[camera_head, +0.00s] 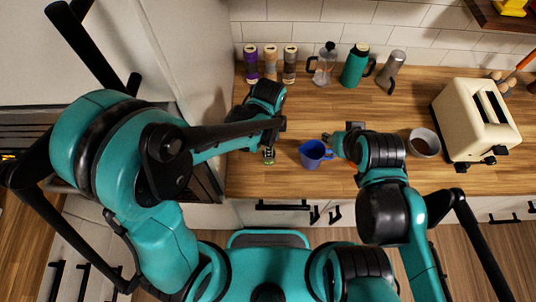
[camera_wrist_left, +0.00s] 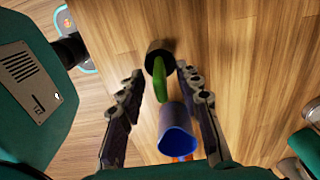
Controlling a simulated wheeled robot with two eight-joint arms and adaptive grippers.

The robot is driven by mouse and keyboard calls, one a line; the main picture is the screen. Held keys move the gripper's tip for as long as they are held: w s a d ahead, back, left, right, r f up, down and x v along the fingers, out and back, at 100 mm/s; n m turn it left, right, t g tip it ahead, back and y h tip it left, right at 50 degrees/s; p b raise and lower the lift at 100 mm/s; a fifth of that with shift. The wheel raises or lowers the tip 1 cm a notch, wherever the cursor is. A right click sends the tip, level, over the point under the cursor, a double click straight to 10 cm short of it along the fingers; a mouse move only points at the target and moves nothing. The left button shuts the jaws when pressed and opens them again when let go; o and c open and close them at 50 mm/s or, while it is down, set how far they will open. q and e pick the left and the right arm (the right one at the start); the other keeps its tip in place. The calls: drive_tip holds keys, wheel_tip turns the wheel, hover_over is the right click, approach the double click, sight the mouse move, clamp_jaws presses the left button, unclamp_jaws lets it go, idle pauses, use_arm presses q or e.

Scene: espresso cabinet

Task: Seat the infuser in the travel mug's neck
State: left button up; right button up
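My left gripper (camera_head: 268,141) is over the front of the counter. In the left wrist view its fingers (camera_wrist_left: 160,90) are spread apart. Between and beyond them is a small dark cylinder (camera_wrist_left: 158,50) with a green part (camera_wrist_left: 158,82); the green part also shows below the gripper in the head view (camera_head: 268,156). I cannot tell whether this is the infuser. A blue mug (camera_head: 312,155) with a handle stands to its right; a blue vessel also shows in the wrist view (camera_wrist_left: 177,130). My right gripper (camera_head: 331,138) is close beside the blue mug; its fingers are unclear.
Three canisters (camera_head: 270,65), a glass press (camera_head: 323,66), a green bottle with a handle (camera_head: 356,66) and a grey bottle (camera_head: 391,72) line the back wall. A bowl (camera_head: 424,143) and cream toaster (camera_head: 474,120) stand at right.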

use_arm(q)
wheel_tip(320, 180, down, 3)
drive_tip(key=shift+r, duration=0.2)
clamp_jaws()
drive_tip(key=shift+r, duration=0.15)
drive_tip(key=shift+r, duration=0.6)
wheel_tip(320, 180, up, 3)
drive_tip(key=shift+r+p, duration=0.1)
drive_tip(key=shift+p, duration=0.4)
drive_tip(key=d+r, duration=0.6)
drive_tip(key=d, duration=0.5)
drive_tip(key=shift+d+r+p, duration=0.25)
drive_tip(key=shift+d+p, duration=0.1)
drive_tip(key=shift+p, duration=0.1)
drive_tip(key=shift+w, duration=0.1)
